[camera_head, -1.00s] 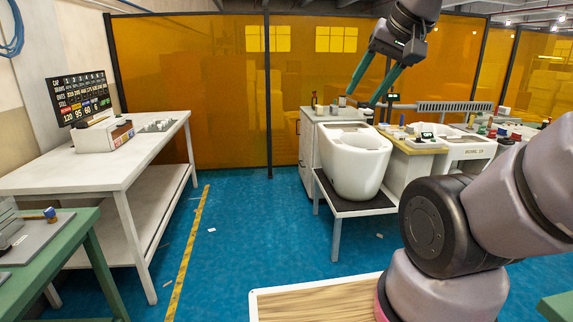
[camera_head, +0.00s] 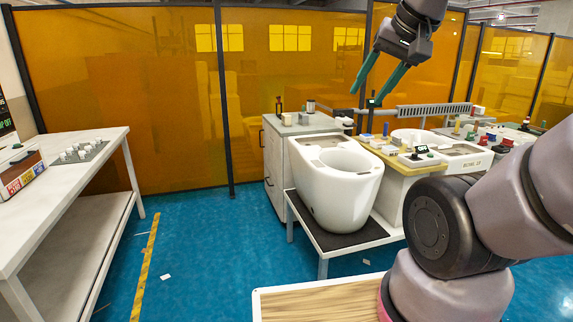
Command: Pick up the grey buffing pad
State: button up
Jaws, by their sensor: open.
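My gripper (camera_head: 366,97) is at the upper right, its two green fingers spread and pointing down. It looks empty and hangs in the air, in the picture above the toilet and worktop area. I cannot make out the grey buffing pad for sure. Several small items lie on the grey cabinet top (camera_head: 305,122) and on the yellow workbench (camera_head: 405,160), too small to tell apart.
A white toilet bowl (camera_head: 338,185) stands on a low stand with a black mat (camera_head: 350,236). A white table (camera_head: 60,185) with a grey tray (camera_head: 82,152) stands at left. Orange screens (camera_head: 170,90) close off the back. Blue floor (camera_head: 205,240) is open between table and stand.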

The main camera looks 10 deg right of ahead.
aim_at(396, 141)
jog(key=i+z, duration=0.25)
jog(key=z, duration=0.2)
jog(key=i+z, duration=0.55)
jog(key=z, duration=0.3)
jog(key=i+l+z, duration=0.1)
jog(key=i+z, duration=0.55)
jog(key=z, duration=0.15)
jog(key=i+u, duration=0.15)
jog(key=i, duration=0.2)
jog(key=i+l+u, duration=0.1)
jog(key=i, duration=0.25)
jog(key=i+u, duration=0.25)
jog(key=u, duration=0.15)
jog(key=i+l+u, duration=0.2)
jog(key=u, duration=0.15)
jog(key=i+l+u, duration=0.25)
jog(key=u, duration=0.15)
jog(key=i+l+u, duration=0.2)
jog(key=u, duration=0.2)
jog(key=i+l+u, duration=0.3)
jog(key=l+u, duration=0.3)
jog(key=l, duration=0.15)
